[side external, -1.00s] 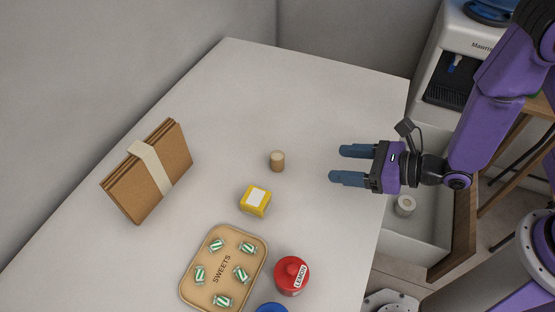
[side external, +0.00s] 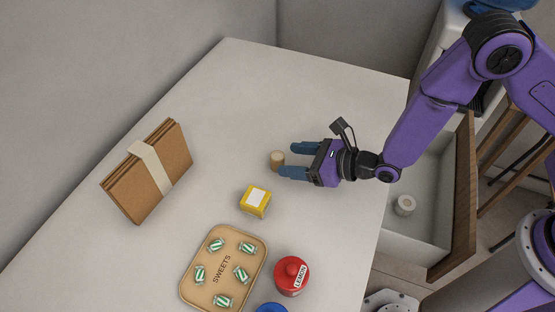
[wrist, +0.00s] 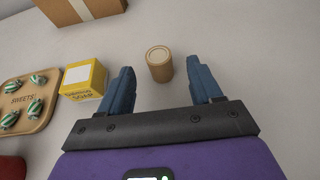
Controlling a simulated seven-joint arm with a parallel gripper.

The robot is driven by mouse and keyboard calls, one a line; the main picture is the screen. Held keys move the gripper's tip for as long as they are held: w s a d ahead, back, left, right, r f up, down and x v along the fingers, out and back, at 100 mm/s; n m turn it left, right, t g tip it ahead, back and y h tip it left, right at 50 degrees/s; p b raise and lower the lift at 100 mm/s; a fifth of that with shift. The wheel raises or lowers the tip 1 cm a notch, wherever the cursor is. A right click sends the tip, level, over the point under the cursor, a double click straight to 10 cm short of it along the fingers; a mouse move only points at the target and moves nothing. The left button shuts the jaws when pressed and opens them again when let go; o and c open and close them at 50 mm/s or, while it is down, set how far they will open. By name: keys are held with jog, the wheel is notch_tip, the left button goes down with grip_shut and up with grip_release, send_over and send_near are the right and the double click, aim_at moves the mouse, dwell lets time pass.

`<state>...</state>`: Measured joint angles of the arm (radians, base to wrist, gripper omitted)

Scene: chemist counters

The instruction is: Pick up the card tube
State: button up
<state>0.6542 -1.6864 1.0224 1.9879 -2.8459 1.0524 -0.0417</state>
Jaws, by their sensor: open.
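The card tube (side external: 277,161) is a small tan cylinder with a paler top, standing upright on the light grey counter. In the wrist view the card tube (wrist: 159,64) stands just ahead of the fingertips, in line with the gap and nearer the middle than either finger. My gripper (side external: 297,161) is open and empty, low over the counter, with its two blue fingers pointing at the tube. In the wrist view the fingers of my gripper (wrist: 162,82) spread on either side of the gap, the tube just beyond it.
A yellow soap box (side external: 255,201) stands close by, left of the gripper in the wrist view. A sweets tray (side external: 254,275), a red lemon jar (side external: 291,276) and a strapped cardboard bundle (side external: 152,173) are also on the counter (side external: 310,95). An open drawer (side external: 410,232) lies right.

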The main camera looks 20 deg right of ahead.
aim_at(277, 160)
jog(key=shift+x, duration=2.55)
jog(key=shift+s+f, duration=0.1)
jog(key=shift+f, duration=0.1)
jog(key=c, duration=1)
